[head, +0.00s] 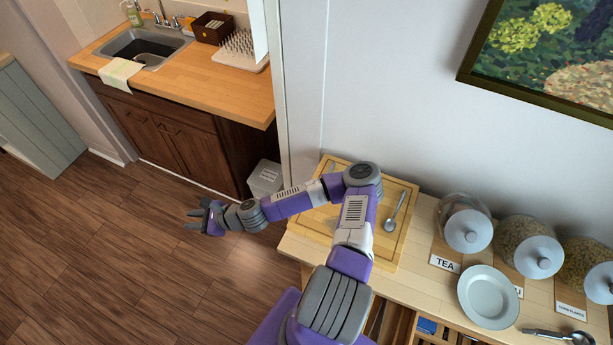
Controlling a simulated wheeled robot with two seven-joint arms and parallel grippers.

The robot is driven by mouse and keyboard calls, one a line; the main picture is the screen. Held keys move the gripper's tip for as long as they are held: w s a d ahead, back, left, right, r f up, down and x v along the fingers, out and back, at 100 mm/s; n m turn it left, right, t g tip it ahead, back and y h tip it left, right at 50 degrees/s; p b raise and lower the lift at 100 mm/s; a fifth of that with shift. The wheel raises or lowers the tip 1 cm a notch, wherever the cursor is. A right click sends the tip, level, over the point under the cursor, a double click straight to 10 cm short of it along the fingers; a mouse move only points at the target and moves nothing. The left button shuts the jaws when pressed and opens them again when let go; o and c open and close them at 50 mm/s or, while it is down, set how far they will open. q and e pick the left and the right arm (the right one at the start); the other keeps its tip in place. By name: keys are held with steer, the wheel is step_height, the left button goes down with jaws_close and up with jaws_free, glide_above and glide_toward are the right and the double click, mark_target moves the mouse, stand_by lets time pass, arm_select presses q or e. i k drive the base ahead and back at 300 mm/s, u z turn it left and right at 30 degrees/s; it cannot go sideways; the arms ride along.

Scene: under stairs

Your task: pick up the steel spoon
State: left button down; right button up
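A steel spoon (395,212) lies on the wooden cutting board (398,245), on the counter right of my arm, its bowl toward the front. Another shiny metal utensil (560,335), spoon-like, lies at the bottom right of the counter, partly cut off by the frame. My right gripper (192,218) reaches out to the left over the open floor, far from both utensils. Its fingers are apart with nothing between them. My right arm crosses over the board and hides part of it. My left gripper is out of view.
Glass jars with white lids (467,231) stand along the wall behind label cards. A pale plate (488,297) sits in front of them. An open drawer (430,330) is below the counter edge. A sink counter (190,80) is at the back left, and the wooden floor is clear.

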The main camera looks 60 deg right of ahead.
mark_target(390, 225)
steer(key=i, duration=1.6)
steer(key=z, duration=3.9)
steer(key=i, duration=0.5)
